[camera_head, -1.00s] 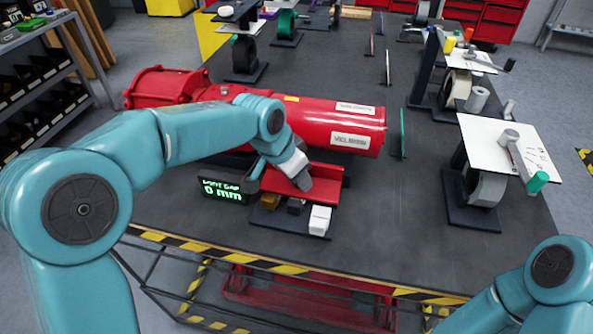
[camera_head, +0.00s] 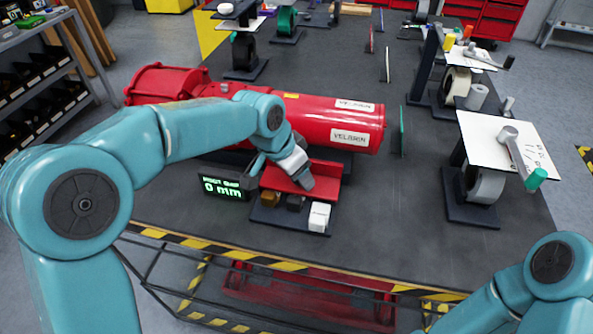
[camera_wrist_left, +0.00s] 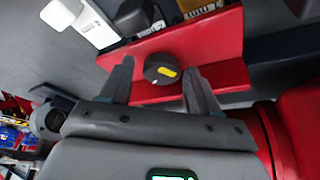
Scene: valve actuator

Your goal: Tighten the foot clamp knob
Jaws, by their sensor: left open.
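The foot clamp knob (camera_wrist_left: 163,69) is a dark round knob with a yellow mark, on a red plate (camera_wrist_left: 222,50). My left gripper (camera_wrist_left: 157,63) is open, with its two fingers on either side of the knob. I cannot tell whether they touch it. In the head view my left gripper (camera_head: 299,178) is over the red foot bracket (camera_head: 325,183) below the red actuator cylinder (camera_head: 325,120), and the knob is hidden there. A display (camera_head: 222,187) left of the bracket reads 0 mm. My right gripper is out of view.
A white block (camera_head: 319,216) and small dark blocks lie on a dark tray just in front of the bracket. A stand with a white plate (camera_head: 505,140) is at the right. The grey table between is clear. Striped tape marks the front edge.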

